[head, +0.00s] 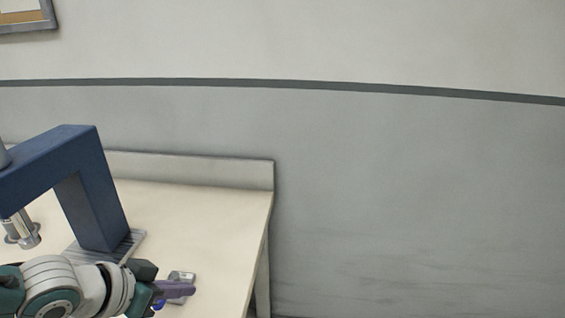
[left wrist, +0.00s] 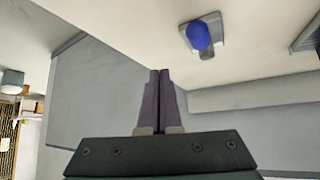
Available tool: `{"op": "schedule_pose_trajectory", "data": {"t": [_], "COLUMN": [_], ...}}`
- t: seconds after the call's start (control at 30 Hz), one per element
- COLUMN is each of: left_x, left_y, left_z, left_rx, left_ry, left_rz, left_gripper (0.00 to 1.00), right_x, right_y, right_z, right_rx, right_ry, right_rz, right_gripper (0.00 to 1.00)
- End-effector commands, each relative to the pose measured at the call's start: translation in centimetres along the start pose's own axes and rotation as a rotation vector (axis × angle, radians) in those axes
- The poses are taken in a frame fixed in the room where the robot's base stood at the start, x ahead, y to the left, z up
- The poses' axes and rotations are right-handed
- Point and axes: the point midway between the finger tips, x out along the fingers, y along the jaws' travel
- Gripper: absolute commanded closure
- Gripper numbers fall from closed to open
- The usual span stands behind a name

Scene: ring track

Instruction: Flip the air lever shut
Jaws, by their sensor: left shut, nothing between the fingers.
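The air lever shows in the left wrist view as a round blue knob (left wrist: 199,36) over a grey mounting plate (left wrist: 213,27) on the pale bench top. In the head view, part of the metal plate (head: 183,276) and a bit of the blue knob (head: 158,304) show around my left gripper (head: 191,289), which hides the rest. My left gripper's purple fingers are together and empty, and in the left wrist view (left wrist: 160,73) their tips are apart from the knob in the picture. Whether they touch the lever elsewhere cannot be told. My right gripper is not in view.
A blue press frame (head: 92,190) stands on a ribbed base on the bench (head: 200,222), behind my left arm. The bench has a low back rail (head: 195,169) and ends at its right edge. Right of it is bare floor-level wall space.

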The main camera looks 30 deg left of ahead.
Motion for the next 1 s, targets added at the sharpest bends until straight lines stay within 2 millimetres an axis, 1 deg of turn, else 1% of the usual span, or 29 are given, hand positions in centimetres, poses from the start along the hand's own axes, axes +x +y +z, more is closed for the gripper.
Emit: {"op": "schedule_pose_trajectory", "data": {"t": [0.03,0.13,0.3,0.4,0.53,1.0], "left_x": [-1.3,-2.9,-4.9,-5.6,-6.0,-6.0], "left_y": [-1.1,-2.4,-4.1,-4.6,-4.9,-4.9], "left_z": [-0.6,-1.2,-2.0,-2.3,-2.5,-2.6], "left_rx": [0.008,0.008,0.004,0.002,0.0,-0.001], "left_ry": [-0.003,-0.002,-0.001,0.0,0.003,0.004], "left_rz": [-0.004,-0.002,-0.001,0.0,0.003,0.003], "left_gripper": [1.0,1.0,1.0,1.0,1.0,1.0], "right_x": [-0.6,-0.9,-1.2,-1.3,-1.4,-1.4], "right_y": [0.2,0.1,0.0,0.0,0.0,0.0], "right_z": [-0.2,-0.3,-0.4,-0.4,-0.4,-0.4], "right_rx": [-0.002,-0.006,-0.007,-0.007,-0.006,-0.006], "right_ry": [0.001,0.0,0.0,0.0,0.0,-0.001], "right_rz": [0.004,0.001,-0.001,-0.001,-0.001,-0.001], "right_gripper": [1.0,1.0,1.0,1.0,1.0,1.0]}}
